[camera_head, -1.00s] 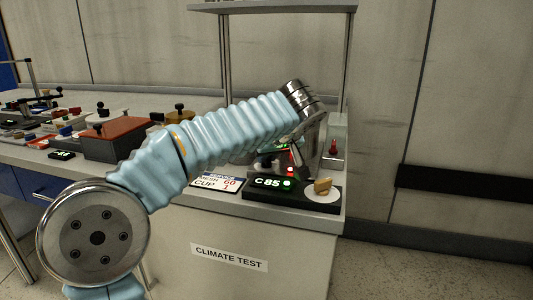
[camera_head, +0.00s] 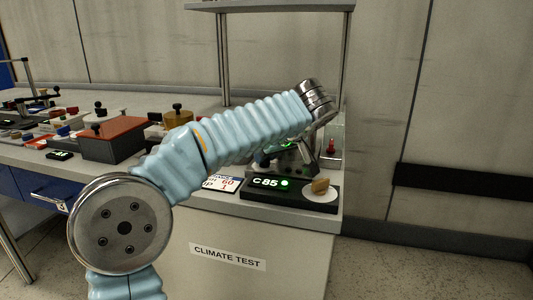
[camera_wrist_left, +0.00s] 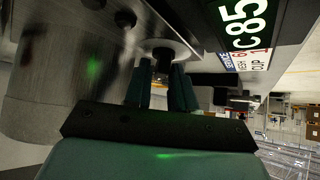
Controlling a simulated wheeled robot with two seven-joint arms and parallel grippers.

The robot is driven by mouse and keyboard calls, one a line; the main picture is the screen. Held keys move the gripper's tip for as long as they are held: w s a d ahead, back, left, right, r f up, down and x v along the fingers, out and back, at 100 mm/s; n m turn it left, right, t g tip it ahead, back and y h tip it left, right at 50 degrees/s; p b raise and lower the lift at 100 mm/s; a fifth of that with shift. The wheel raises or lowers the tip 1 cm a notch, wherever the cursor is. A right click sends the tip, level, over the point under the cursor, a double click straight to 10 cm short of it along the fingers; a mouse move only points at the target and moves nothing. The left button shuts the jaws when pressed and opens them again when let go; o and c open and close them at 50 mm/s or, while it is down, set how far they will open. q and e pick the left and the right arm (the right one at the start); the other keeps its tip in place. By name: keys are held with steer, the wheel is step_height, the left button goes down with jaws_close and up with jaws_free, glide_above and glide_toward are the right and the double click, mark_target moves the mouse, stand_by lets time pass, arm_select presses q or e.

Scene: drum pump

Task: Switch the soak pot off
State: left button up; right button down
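My left arm crosses the head view, with its wrist over the right end of the climate test bench. It hides most of what is behind it, and the fingers of my left gripper (camera_wrist_left: 165,88) are clear only in the left wrist view. There the fingers stand slightly apart at a small dark round knob (camera_wrist_left: 163,46); whether they squeeze it is unclear. A large metal cylinder (camera_wrist_left: 60,75), probably the soak pot, fills that view's left. A dark control box (camera_head: 264,192) reads C 85 beside a lit green dot. My right gripper is in neither view.
A tan block-like knob (camera_head: 320,186) sits on a white disc on the box's right. A sign (camera_head: 221,183) lies left of it. A red-topped item (camera_head: 331,147) stands behind. A red-brown box (camera_head: 113,138) is farther left. Shelf posts rise behind my arm.

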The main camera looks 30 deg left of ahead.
arm_select(q)
steer(key=shift+o, duration=0.7)
steer(key=shift+f, duration=0.1)
steer(key=shift+d, duration=0.1)
steer(key=p+v, duration=0.1)
steer(key=v, duration=1.2)
steer(key=shift+s+r, duration=0.15)
steer(key=shift+r, duration=0.2)
steer(key=shift+d, duration=0.1)
